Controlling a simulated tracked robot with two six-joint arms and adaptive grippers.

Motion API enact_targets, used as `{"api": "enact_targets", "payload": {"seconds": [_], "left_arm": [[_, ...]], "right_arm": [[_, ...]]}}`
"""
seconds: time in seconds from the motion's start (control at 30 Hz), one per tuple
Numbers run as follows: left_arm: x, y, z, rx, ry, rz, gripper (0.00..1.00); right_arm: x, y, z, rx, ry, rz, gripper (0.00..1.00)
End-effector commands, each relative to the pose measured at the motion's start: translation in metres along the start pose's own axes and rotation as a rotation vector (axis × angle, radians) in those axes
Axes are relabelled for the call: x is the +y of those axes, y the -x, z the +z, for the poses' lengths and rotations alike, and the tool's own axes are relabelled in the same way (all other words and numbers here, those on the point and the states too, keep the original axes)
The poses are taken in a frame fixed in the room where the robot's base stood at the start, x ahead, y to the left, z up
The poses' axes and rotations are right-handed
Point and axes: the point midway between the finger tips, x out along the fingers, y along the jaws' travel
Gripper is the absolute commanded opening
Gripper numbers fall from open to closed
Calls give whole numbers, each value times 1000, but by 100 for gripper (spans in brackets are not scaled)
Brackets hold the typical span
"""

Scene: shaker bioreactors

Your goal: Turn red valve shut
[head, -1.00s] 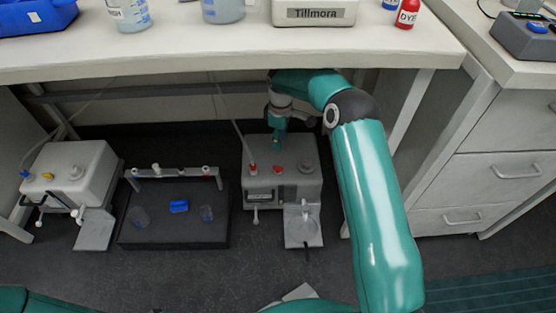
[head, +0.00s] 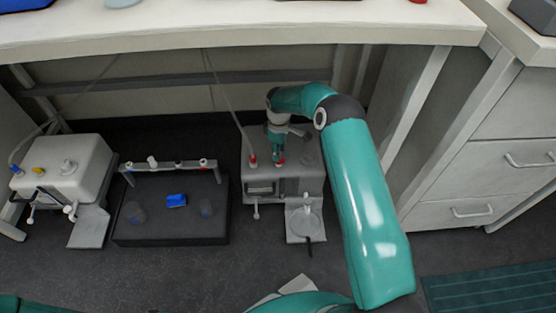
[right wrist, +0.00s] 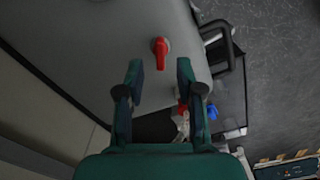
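The grey bioreactor unit (head: 285,183) stands on the floor under the bench. Its red valve (right wrist: 160,50) shows in the right wrist view as a small red handle on the grey top, just beyond and between my fingertips. My right gripper (right wrist: 160,70) is open with nothing between its fingers. In the head view the right gripper (head: 278,155) points down over the unit's top and mostly covers the valve. Whether it touches the valve cannot be told. A second red fitting (head: 252,162) with a tube sits to its left. My left gripper is not in view.
A black shaker platform (head: 170,220) with a rail and a blue item (head: 176,201) stands to the left. A white unit (head: 65,165) is further left. The bench top (head: 240,35) overhangs behind. Drawers (head: 470,175) stand to the right; the front floor is mostly clear.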

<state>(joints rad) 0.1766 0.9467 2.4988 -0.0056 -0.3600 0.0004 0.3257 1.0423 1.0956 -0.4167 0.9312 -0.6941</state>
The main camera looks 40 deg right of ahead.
Motion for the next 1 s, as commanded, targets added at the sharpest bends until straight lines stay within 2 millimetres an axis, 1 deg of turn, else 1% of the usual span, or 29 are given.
{"api": "enact_targets", "payload": {"seconds": [0.03, 0.1, 0.2, 0.37, 0.6, 0.63, 0.83, 0.87, 1.0], "left_arm": [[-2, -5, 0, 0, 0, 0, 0], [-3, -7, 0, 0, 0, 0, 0], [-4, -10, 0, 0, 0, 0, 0], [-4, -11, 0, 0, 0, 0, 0], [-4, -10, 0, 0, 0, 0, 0], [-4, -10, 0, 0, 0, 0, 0], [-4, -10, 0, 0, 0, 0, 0], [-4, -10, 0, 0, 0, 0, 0], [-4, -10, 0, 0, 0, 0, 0]], "right_arm": [[0, -12, 0, -1, 0, -1, 36], [0, -21, 0, -1, 0, -1, 36], [0, -29, 0, 0, -1, 0, 36], [0, -35, 0, 1, -1, 1, 36], [0, -36, 0, 0, -1, 1, 36], [0, -36, 0, 0, -1, 1, 35], [0, -35, 0, 0, -1, 1, 1], [0, -35, 0, 0, -1, 1, 0], [0, -35, 0, 1, 0, 1, 0]]}}
